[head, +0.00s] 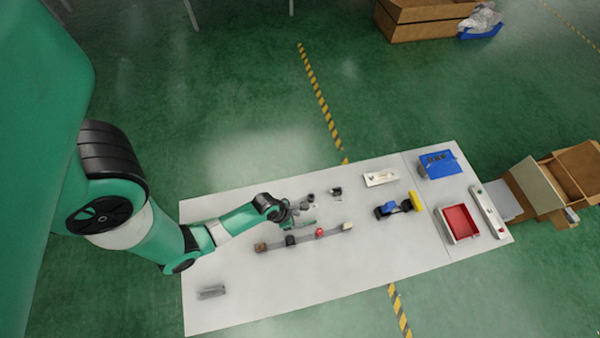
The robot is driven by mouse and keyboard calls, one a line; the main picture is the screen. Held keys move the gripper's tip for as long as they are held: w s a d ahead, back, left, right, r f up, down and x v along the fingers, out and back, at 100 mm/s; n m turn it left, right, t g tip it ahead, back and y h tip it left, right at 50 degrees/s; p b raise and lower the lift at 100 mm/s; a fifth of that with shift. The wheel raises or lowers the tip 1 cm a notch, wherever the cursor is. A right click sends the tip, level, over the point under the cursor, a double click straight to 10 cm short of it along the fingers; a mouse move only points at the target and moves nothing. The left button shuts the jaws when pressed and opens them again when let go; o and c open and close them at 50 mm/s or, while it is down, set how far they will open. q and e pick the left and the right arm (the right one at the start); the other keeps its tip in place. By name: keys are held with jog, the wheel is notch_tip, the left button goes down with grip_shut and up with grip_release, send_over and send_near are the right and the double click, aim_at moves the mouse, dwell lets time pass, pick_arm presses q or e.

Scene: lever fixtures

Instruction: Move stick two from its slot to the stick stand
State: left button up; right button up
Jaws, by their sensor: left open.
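My left gripper (305,215) is open over the middle of the white table, just behind a long grey bar (305,238). The bar carries several small coloured pieces, among them a brown one (260,247), a black one (290,240) and a red one (319,232). A small dark piece (336,192) stands behind the gripper to the right. I cannot tell which thing is stick two or the stick stand at this size. My right gripper is not in view.
A white fixture (381,178), a blue and yellow lever fixture (397,207), a red tray (460,222) and a white strip (488,212) stand on the right of the table. A grey block (211,292) lies front left. The front middle of the table (300,280) is clear.

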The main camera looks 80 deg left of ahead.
aim_at(304, 224)
pick_arm(q)
jog(key=shift+x, duration=1.05)
jog(key=shift+d+b+x, duration=0.2)
jog(key=shift+b+x, duration=0.8)
jog(key=shift+x, duration=1.55)
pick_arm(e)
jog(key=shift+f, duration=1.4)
pick_arm(q)
jog(key=shift+s+f, duration=0.15)
jog(key=shift+f, duration=0.15)
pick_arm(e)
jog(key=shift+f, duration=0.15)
pick_arm(q)
grip_shut()
